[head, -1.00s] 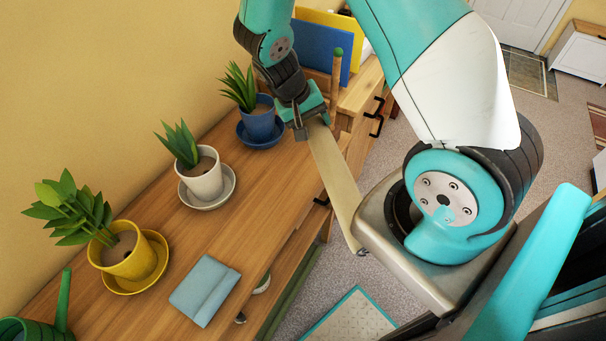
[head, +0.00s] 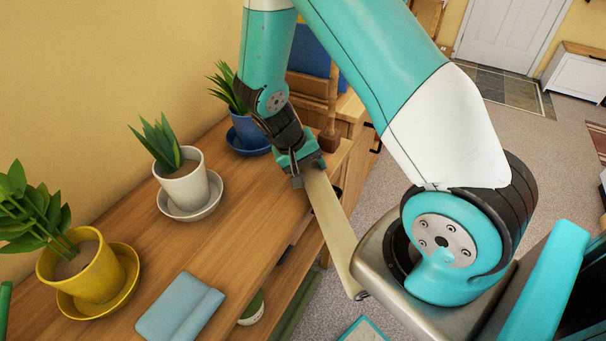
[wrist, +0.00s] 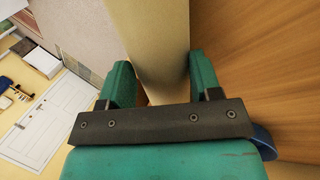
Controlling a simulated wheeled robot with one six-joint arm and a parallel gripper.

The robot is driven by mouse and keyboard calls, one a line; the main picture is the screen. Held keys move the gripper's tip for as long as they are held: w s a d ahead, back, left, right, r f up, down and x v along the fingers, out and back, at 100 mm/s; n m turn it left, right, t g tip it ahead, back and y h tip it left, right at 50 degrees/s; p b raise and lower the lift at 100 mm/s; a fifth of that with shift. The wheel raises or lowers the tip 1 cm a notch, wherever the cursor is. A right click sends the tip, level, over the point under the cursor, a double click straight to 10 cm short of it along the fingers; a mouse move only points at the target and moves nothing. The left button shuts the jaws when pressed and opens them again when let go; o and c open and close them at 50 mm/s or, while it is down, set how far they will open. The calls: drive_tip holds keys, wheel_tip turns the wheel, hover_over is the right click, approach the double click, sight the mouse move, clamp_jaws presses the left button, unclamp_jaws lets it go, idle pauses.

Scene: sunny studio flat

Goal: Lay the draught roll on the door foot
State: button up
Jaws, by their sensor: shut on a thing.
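The draught roll (head: 328,222) is a long beige strip in the head view. My gripper (head: 306,172) is shut on its far end, near the front edge of the wooden cabinet. The roll slants down toward my body, and its near end has a dark tip. In the wrist view the roll (wrist: 158,40) lies between my two green fingers (wrist: 162,75). The white door (head: 508,35) stands far off at the top right, with its foot meeting dark tiles. The door also shows in the wrist view (wrist: 40,125).
The wooden cabinet (head: 238,215) carries a yellow pot (head: 85,272), a white pot (head: 187,183), a blue pot (head: 243,130) and a folded blue cloth (head: 180,310). Open carpet (head: 500,125) lies to the right. A white bench (head: 578,70) stands near the door.

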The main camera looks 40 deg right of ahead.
drive_tip(key=shift+f, duration=0.1)
drive_tip(key=o, duration=1.1)
